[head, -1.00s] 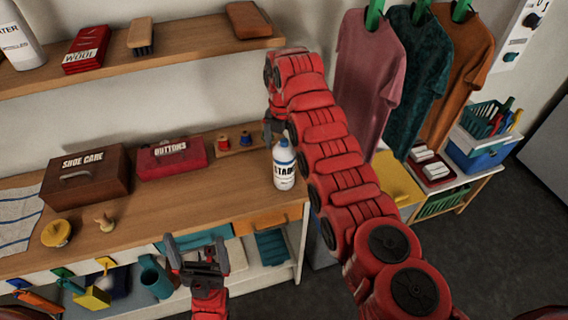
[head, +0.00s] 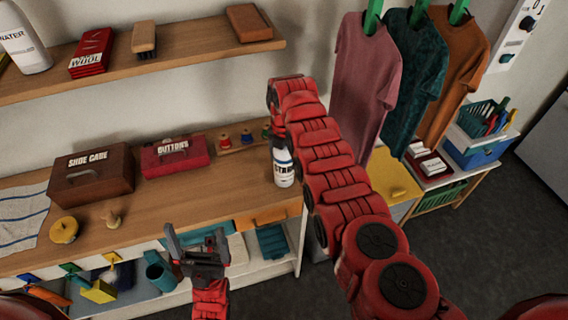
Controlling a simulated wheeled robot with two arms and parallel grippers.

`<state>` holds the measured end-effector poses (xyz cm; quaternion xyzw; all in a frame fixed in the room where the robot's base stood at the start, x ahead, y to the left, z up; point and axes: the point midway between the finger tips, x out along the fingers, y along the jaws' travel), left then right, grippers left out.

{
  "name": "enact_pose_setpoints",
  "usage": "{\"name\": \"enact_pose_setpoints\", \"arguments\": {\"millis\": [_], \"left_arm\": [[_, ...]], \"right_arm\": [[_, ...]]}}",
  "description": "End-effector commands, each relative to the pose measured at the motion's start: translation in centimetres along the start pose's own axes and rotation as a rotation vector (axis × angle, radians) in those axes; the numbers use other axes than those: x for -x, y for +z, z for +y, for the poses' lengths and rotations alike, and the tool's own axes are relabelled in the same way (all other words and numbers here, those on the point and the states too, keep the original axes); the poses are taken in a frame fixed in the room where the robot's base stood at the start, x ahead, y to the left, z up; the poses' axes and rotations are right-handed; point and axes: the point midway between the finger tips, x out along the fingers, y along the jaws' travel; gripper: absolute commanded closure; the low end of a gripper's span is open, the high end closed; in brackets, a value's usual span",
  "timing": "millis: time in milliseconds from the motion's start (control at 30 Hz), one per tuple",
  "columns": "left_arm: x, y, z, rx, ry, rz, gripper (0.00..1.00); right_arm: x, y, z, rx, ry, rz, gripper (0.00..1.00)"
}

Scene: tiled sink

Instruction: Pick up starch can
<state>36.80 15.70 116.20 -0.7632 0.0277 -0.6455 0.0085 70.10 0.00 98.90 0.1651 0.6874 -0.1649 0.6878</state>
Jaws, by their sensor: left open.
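The starch can (head: 283,174) is a white bottle with dark lettering, standing upright near the right end of the wooden counter (head: 205,195). My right gripper (head: 280,143) is at the can's top, which it hides. My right arm passes just right of the can and covers part of the gripper, so I cannot tell if the fingers are closed or touching. My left gripper (head: 197,243) is open and empty, in front of the counter's front edge and left of the can.
A brown shoe care box (head: 92,178), a red buttons box (head: 175,156) and thread spools (head: 225,141) stand along the back. A shelf (head: 190,60) runs above. Hanging shirts (head: 363,80) are behind my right arm. Counter space left of the can is clear.

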Motion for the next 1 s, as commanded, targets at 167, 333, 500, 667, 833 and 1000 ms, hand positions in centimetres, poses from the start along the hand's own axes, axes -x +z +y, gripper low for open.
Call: {"name": "enact_pose_setpoints", "arguments": {"millis": [167,333,500,667,833,1000], "left_arm": [[0.0,0.0,0.0,0.0,0.0,0.0,0.0],[0.0,0.0,0.0,0.0,0.0,0.0,0.0],[0.0,0.0,0.0,0.0,0.0,0.0,0.0],[0.0,0.0,0.0,0.0,0.0,0.0,0.0],[0.2,0.1,0.0,0.0,0.0,0.0,0.0],[0.8,0.1,0.0,0.0,0.0,0.0,0.0]], "right_arm": [[0.0,0.0,0.0,0.0,0.0,0.0,0.59],[0.0,0.0,0.0,0.0,-0.001,0.0,0.9],[0.0,0.0,0.0,0.0,0.0,0.0,1.0],[0.0,0.0,0.0,0.0,0.0,0.0,1.0],[0.2,0.1,0.0,0.0,0.0,-0.001,1.0],[1.0,0.1,0.1,0.001,0.002,-0.003,1.0]]}}
